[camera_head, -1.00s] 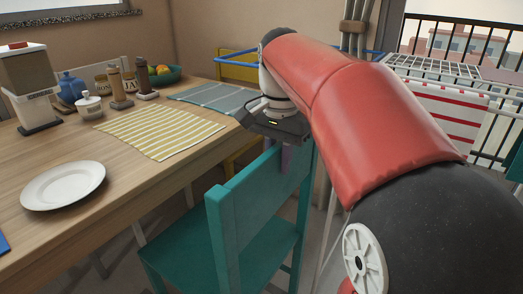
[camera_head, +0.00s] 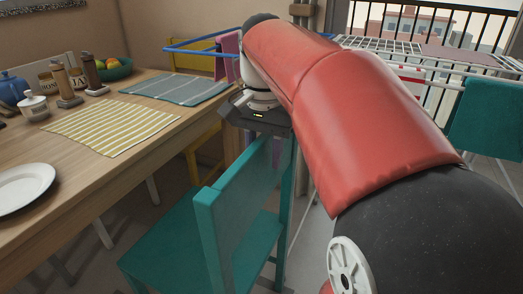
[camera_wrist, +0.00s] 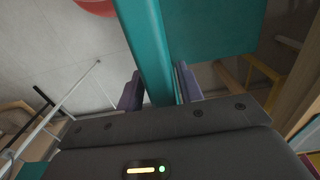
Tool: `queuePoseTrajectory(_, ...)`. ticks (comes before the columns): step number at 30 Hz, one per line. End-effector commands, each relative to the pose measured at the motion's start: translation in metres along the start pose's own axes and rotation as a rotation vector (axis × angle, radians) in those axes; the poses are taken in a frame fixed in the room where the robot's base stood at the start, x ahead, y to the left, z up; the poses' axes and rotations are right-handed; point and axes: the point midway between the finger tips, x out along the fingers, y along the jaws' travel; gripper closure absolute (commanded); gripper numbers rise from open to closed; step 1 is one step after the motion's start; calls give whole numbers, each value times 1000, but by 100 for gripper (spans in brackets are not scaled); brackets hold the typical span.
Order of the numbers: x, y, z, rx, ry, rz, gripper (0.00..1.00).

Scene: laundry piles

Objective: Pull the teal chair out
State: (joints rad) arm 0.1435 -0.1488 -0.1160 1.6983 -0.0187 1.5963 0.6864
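The teal chair (camera_head: 238,205) stands beside the wooden table's right side, with a floor gap showing between its seat and the table legs. My gripper (camera_head: 268,130) is at the top of the chair's far back post. In the wrist view, the two purple fingers of my gripper (camera_wrist: 160,80) lie on either side of the teal chair post (camera_wrist: 152,50) and appear shut on it. The fingertips are mostly hidden behind my gripper body in the head view.
The wooden table (camera_head: 60,190) carries a plate (camera_head: 22,188), striped placemats (camera_head: 115,128), jars and a fruit bowl (camera_head: 113,68). A yellow chair (camera_head: 203,140) stands beyond the teal one.

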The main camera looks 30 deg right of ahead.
Motion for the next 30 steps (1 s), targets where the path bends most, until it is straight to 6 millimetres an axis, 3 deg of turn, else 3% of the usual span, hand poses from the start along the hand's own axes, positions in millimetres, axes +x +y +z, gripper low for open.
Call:
queuePoseTrajectory(11, -5, -2, 0, -2, 3, -4, 58)
queuePoseTrajectory(22, -64, -1, 0, -1, 3, -3, 58)
queuePoseTrajectory(30, -79, 0, 0, -1, 2, -3, 58)
